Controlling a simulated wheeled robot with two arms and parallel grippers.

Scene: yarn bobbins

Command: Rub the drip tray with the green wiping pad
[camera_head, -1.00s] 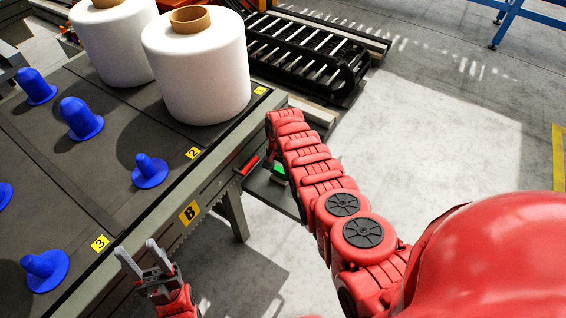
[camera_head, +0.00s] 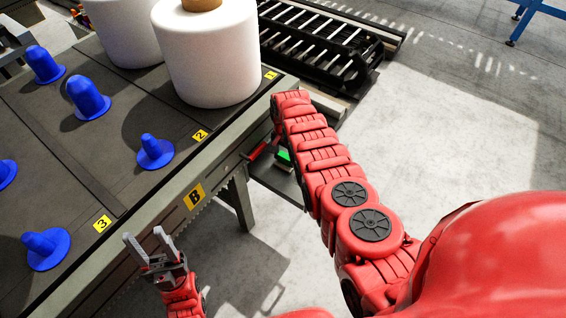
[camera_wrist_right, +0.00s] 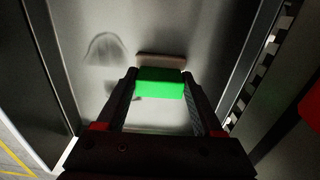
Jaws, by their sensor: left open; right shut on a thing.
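The green wiping pad (camera_wrist_right: 160,82) is held between the fingertips of my right gripper (camera_wrist_right: 160,88). A sliver of the pad (camera_head: 284,157) shows beside my right arm in the head view. The drip tray (camera_wrist_right: 85,85) is a grey metal surface with raised sides, with a faint curved mark left of the pad. In the head view its dark edge (camera_head: 276,181) shows low beside the table. I cannot tell whether the pad touches the tray. My left gripper (camera_head: 148,240) is open and empty, beside the table's front edge.
The dark table (camera_head: 100,150) carries blue cones (camera_head: 155,152) and large white bobbins (camera_head: 210,55). A red handle (camera_head: 257,150) sits near the table's side. A black slatted rack (camera_head: 320,45) stands behind. The floor to the right is clear.

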